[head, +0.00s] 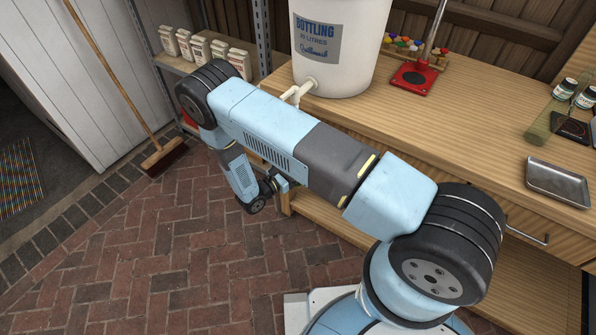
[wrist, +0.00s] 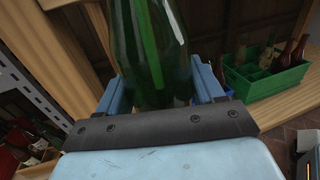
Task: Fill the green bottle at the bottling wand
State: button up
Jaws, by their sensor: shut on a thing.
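The green bottle (wrist: 150,45) stands between the two blue fingers of my gripper (wrist: 162,92) in the wrist view. My gripper is shut on it; the bottle's top runs out of the frame. In the head view my arm hides the bottle, and the gripper's end is partly seen low beside the bench front. The white bottling bucket (head: 345,60) stands on the bench, its pale tap (head: 297,93) sticking out over the bench's left end. The wand below the tap is hidden behind my arm.
The wooden bench (head: 450,115) carries a red capper (head: 415,78), a metal tray (head: 558,182) and small jars. A shelf with white packets (head: 205,48) and a broom (head: 163,157) stand at left. A green crate of bottles (wrist: 262,75) shows at right.

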jog(key=shift+r, duration=1.55)
jog(key=shift+r, duration=0.75)
dwell(5.7)
